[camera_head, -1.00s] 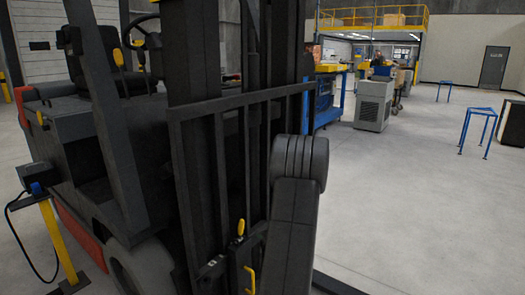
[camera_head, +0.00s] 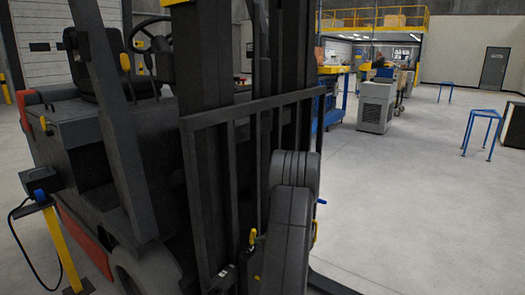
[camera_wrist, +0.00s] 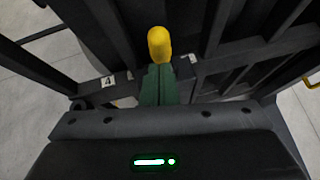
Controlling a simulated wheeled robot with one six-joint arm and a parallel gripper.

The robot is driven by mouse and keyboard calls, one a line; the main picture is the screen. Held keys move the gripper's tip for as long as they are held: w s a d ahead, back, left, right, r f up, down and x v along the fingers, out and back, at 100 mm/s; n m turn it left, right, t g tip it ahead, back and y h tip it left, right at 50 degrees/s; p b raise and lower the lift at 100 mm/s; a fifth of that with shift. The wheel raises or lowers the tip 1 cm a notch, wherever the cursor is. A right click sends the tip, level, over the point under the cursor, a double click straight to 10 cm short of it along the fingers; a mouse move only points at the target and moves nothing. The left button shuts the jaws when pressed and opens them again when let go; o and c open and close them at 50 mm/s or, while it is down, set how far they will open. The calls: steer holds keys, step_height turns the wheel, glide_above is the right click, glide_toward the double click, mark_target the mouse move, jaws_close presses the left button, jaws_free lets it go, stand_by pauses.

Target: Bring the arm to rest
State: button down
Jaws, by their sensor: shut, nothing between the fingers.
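My gripper (camera_wrist: 158,84) shows in the wrist view as two green fingers pressed together, with nothing between them. Just beyond the fingertips is a yellow knob (camera_wrist: 160,43) on the dark frame of the forklift; I cannot tell whether they touch. In the head view, my dark grey arm (camera_head: 288,235) is folded at lower centre, in front of the forklift's mast. The gripper itself cannot be made out there.
A dark forklift (camera_head: 75,150) fills the left and centre, close to my arm. A yellow post (camera_head: 62,248) stands at lower left. A grey cabinet (camera_head: 376,107) and a blue stand (camera_head: 482,130) are farther off. The floor (camera_head: 420,215) at right is clear.

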steer(key=s+d+r+t+y+b, duration=0.1)
steer(key=s+d, duration=0.9)
steer(key=shift+d+t+y, duration=0.2)
steer(key=shift+t+y, duration=0.1)
steer(key=shift+s+f, duration=0.1)
steer(key=shift+f, duration=0.05)
